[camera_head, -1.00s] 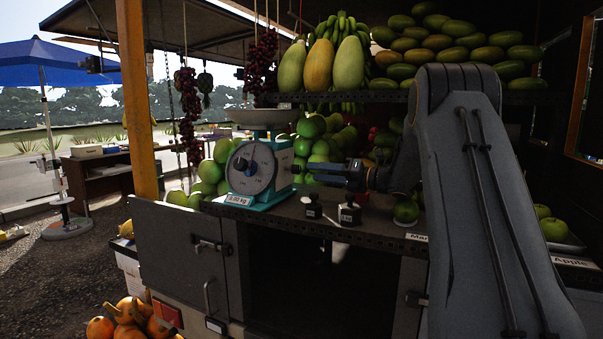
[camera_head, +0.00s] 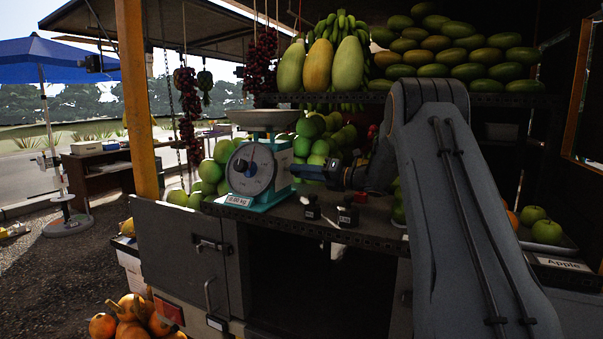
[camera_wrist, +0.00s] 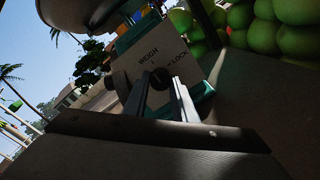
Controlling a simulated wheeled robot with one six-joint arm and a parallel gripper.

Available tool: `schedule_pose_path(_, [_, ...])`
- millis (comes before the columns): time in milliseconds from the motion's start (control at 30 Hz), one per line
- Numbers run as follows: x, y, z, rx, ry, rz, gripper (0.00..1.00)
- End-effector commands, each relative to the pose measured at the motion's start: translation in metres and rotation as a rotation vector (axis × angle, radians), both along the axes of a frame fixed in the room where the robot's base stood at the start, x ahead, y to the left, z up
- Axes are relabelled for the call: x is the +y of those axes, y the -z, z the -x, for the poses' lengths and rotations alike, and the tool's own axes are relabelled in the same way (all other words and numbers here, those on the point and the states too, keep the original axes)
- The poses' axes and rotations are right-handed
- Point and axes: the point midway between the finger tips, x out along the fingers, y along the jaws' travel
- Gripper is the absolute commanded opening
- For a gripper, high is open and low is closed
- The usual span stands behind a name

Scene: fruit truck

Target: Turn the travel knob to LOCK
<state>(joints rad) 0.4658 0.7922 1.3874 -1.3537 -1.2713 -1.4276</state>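The teal and white scale (camera_head: 255,172) stands on the counter with a round dial and a pan on top. In the wrist view, its side panel (camera_wrist: 180,47) carries the words WEIGH and LOCK. The dark travel knob (camera_wrist: 160,77) sits below these words, and its exact pointing direction is too dark to tell. My gripper (camera_head: 331,170) is just right of the scale, facing its side. In the wrist view, my gripper (camera_wrist: 161,79) has its two fingers apart, one on each side of the knob. I cannot tell whether they touch it.
Black weights (camera_head: 347,213) stand on the counter below my gripper. Green fruit (camera_head: 318,148) is piled behind the scale. A shelf (camera_head: 330,98) with mangoes and papayas runs above. Dark grapes (camera_head: 189,115) hang at the left.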

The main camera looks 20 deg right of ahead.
Motion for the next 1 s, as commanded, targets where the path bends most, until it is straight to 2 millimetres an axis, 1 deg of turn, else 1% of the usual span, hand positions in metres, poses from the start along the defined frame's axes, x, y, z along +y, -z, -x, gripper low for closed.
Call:
schedule_pose_path(233, [-0.0003,0.0002,0.0000,0.009,0.001,-0.009,0.02])
schedule_pose_path(467, [-0.0004,0.0003,-0.0001,0.069,0.001,-0.071,0.02])
schedule_pose_path(667, [-0.0006,-0.0006,-0.0002,0.174,0.001,-0.181,0.02])
schedule_pose_path(1000, [-0.0006,-0.0021,0.0000,0.400,0.001,-0.411,0.02])
